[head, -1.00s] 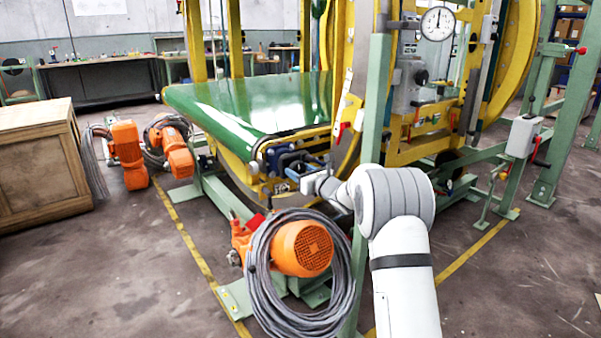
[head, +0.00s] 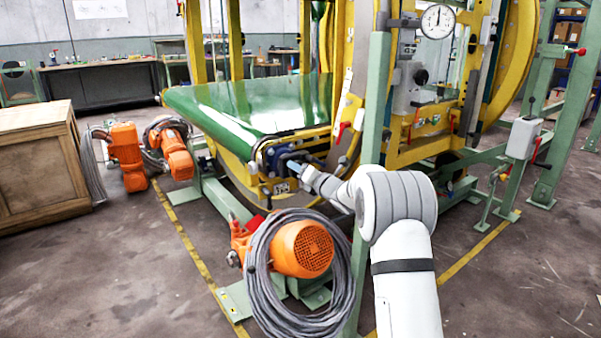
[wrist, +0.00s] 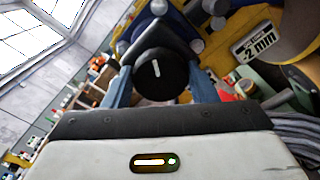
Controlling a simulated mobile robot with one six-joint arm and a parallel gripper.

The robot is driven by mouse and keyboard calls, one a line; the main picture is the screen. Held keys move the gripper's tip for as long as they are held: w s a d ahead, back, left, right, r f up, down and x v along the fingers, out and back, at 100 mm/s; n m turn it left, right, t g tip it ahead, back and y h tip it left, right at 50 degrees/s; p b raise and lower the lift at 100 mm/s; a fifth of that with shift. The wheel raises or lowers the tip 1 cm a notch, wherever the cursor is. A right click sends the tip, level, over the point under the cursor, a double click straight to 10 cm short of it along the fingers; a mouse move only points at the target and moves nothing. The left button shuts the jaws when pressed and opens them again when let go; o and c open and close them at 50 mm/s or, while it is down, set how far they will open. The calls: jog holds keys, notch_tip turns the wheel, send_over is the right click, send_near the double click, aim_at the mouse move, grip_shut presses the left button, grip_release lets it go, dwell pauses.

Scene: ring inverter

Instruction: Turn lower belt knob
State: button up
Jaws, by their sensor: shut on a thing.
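The lower belt knob (wrist: 158,75) is a round black knob with a white line mark, seen in the wrist view ahead of my gripper. The line stands nearly upright in that view, tilted slightly. My gripper (wrist: 160,88) has its two blue-grey fingers on either side of the knob, shut on it. In the head view my gripper (head: 294,165) is at the near end of the green belt, by the blue bearing block (head: 272,156). The knob itself cannot be made out in the head view.
A green post (head: 373,110) stands close beside my arm. An orange motor (head: 302,249) with a coiled grey cable (head: 258,290) sits below the gripper. A wooden crate (head: 40,155) stands at the left.

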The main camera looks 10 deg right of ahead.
jog(key=shift+f+m+p, duration=0.2)
jog(key=shift+m+p, duration=3)
jog(key=shift+m, duration=3.2)
jog(key=shift+f+m+p, duration=0.15)
jog(key=shift+m+p, duration=3)
jog(key=shift+m, duration=3.25)
jog(key=shift+s+f, duration=0.1)
jog(key=o, duration=1)
jog(key=shift+r, duration=0.2)
